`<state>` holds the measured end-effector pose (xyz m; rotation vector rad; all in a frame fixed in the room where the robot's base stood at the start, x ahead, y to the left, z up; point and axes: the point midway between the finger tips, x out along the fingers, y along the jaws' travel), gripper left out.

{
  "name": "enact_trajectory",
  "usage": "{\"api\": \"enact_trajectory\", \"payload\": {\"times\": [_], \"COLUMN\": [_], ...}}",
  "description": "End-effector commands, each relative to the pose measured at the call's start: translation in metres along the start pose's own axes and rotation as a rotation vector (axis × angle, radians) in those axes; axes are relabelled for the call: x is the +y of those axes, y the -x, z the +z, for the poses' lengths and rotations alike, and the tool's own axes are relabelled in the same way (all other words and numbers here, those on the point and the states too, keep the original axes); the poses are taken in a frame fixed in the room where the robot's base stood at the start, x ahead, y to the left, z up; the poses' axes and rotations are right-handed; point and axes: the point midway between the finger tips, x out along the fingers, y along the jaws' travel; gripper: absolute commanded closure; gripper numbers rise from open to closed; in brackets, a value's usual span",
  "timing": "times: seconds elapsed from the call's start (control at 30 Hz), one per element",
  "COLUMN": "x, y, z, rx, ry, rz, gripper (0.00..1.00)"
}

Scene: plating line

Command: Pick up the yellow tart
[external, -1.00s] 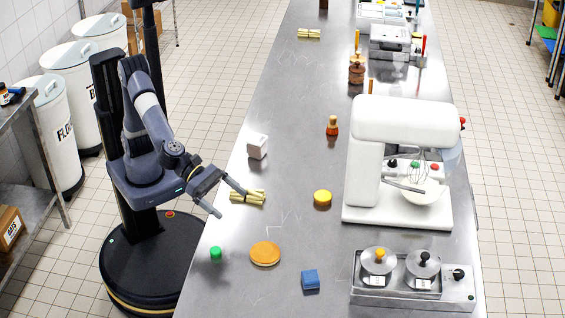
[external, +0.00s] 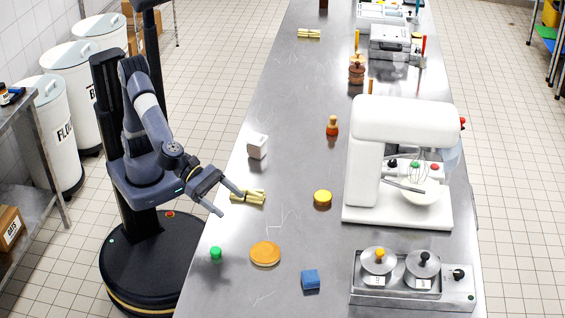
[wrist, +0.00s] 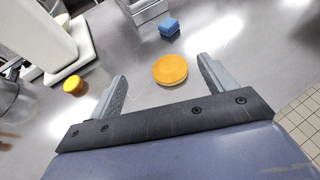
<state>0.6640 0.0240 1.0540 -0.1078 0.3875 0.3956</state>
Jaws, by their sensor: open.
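The yellow tart (external: 322,198) is a small, thick round piece lying on the steel counter, left of the white mixer. It also shows at the left in the wrist view (wrist: 74,85), outside the left finger. My gripper (external: 230,203) is open and empty. It is over the counter's left edge, well left of the tart and apart from it. In the wrist view, both fingers of my gripper (wrist: 162,74) are spread wide, with a larger orange disc (wrist: 170,69) showing beyond and between them.
The orange disc (external: 265,254), a blue block (external: 310,280) and a green knobbed piece (external: 216,253) lie toward the front. A yellow bundle (external: 248,197) is close to my fingers. A white box (external: 257,146) stands behind it. The white mixer (external: 400,150) stands right of the tart.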

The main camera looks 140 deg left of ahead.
Motion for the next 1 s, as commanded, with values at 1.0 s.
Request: {"api": "enact_trajectory", "payload": {"times": [1.0], "x": [0.253], "y": [-0.132], "z": [-0.059], "rx": [-0.014], "ry": [0.211], "rz": [0.576], "gripper": [0.21]}}
